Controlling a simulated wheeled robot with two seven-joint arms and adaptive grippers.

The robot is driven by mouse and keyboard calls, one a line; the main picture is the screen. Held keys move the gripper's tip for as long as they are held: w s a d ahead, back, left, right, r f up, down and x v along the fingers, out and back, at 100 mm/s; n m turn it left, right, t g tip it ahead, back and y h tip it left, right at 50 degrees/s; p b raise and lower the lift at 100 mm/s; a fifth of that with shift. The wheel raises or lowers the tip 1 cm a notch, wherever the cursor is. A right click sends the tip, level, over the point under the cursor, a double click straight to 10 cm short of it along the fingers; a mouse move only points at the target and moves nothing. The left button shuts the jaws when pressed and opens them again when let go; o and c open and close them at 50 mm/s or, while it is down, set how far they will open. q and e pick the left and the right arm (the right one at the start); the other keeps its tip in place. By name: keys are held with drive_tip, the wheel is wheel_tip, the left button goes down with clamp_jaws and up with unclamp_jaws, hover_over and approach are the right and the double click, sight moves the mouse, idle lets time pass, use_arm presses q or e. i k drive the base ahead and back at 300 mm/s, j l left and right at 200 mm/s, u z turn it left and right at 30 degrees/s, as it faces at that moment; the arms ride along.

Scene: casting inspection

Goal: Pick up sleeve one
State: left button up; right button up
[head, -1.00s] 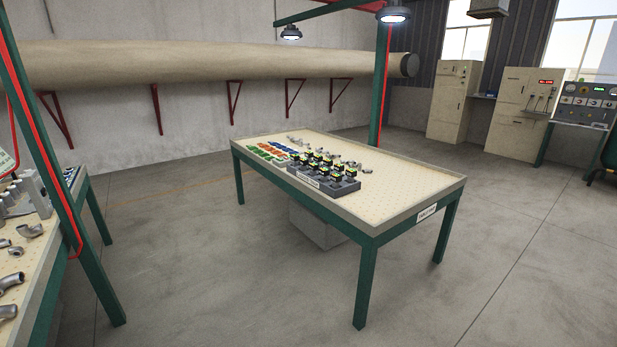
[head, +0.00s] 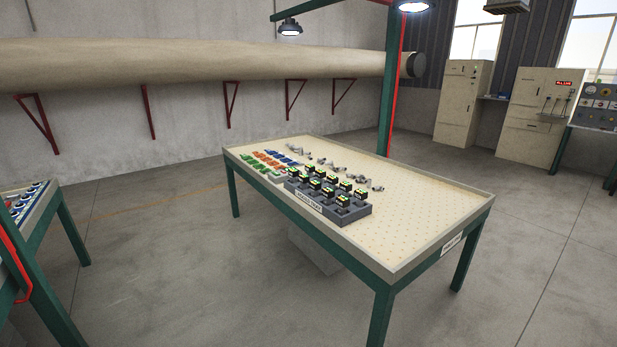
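I cannot pick out sleeve one by name. The table (head: 430,222) ahead has a pale pegboard top and green legs. Small grey metal parts (head: 328,164) lie in a row along its far side, too small to tell apart. A dark grey tray (head: 318,204) with a label on its front holds several black blocks with green and yellow tops. Green, orange and blue small pieces (head: 268,160) lie in rows at the table's left end. Neither of my grippers is in view.
A second table (head: 40,212) with a green frame and blue-ringed parts stands at the left edge. The right part of the middle table is bare. The concrete floor (head: 160,270) between the tables is clear. Cream cabinets (head: 463,105) stand at the back right.

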sight(294, 172)
drive_tip(key=i, duration=0.65)
drive_tip(key=i+u, duration=0.15)
drive_tip(key=i, duration=0.45)
drive_tip(key=i+l, duration=0.2)
drive_tip(key=i, duration=0.45)
drive_tip(key=j+u, duration=0.05)
